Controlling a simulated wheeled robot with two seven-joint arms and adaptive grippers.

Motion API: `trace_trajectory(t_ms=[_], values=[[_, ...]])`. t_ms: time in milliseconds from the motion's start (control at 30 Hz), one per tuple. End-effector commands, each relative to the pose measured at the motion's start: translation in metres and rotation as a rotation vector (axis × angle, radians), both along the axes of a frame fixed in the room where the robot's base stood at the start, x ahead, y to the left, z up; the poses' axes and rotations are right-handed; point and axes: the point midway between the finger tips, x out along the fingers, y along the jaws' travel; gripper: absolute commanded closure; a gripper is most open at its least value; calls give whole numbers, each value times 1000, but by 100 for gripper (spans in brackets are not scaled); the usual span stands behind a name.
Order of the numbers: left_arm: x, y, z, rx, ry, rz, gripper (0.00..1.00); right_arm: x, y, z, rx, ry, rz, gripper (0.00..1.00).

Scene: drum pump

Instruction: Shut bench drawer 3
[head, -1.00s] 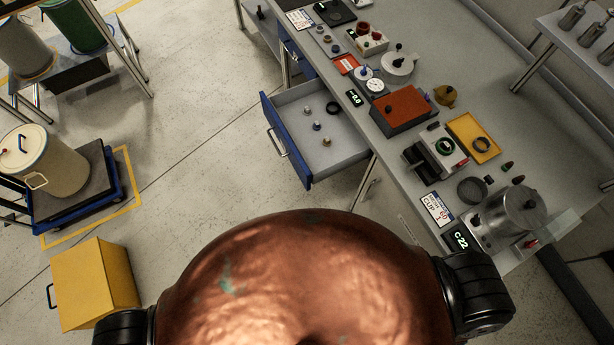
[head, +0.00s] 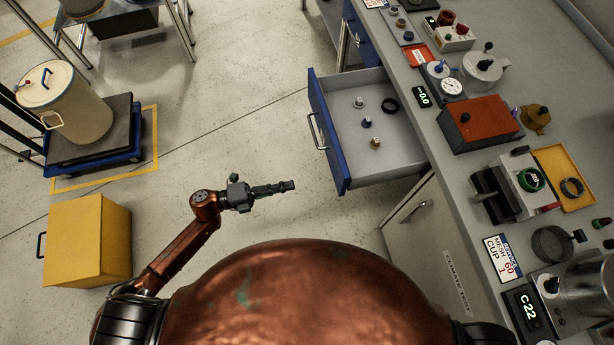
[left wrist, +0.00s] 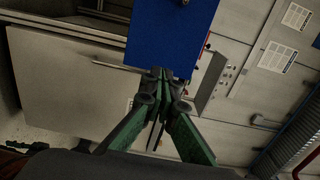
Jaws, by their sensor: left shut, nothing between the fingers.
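A bench drawer with a blue front (head: 331,138) and grey inside stands pulled out from the bench. No number shows on it, so I cannot tell if it is drawer 3. Its bar handle (head: 318,131) faces left. Several small fittings and a black ring lie inside. My left gripper (head: 291,186) is shut and empty, left of the drawer's near corner and apart from it in the head view. In the left wrist view the shut fingers (left wrist: 160,75) point at a blue panel (left wrist: 172,32), which looks like the drawer front; contact cannot be told. My right gripper is not in view.
The bench top (head: 450,190) holds instruments, a red-topped box (head: 480,123) and a yellow tray (head: 563,178). A grey cabinet door (head: 415,235) is below. A yellow box (head: 88,240) and a drum on a cart (head: 70,110) stand left. Floor between is clear.

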Motion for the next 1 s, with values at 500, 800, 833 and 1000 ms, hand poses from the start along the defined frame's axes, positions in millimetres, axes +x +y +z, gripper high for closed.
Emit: trace_trajectory(t_ms=[500, 800, 833, 1000], values=[[31, -93, 1, -5, 2, 3, 100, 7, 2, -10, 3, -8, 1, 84], [41, -123, 0, -2, 4, 5, 100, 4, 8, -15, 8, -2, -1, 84], [42, -124, 0, -2, 4, 5, 100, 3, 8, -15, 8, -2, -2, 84], [42, -126, 0, -2, 4, 6, 100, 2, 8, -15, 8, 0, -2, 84]])
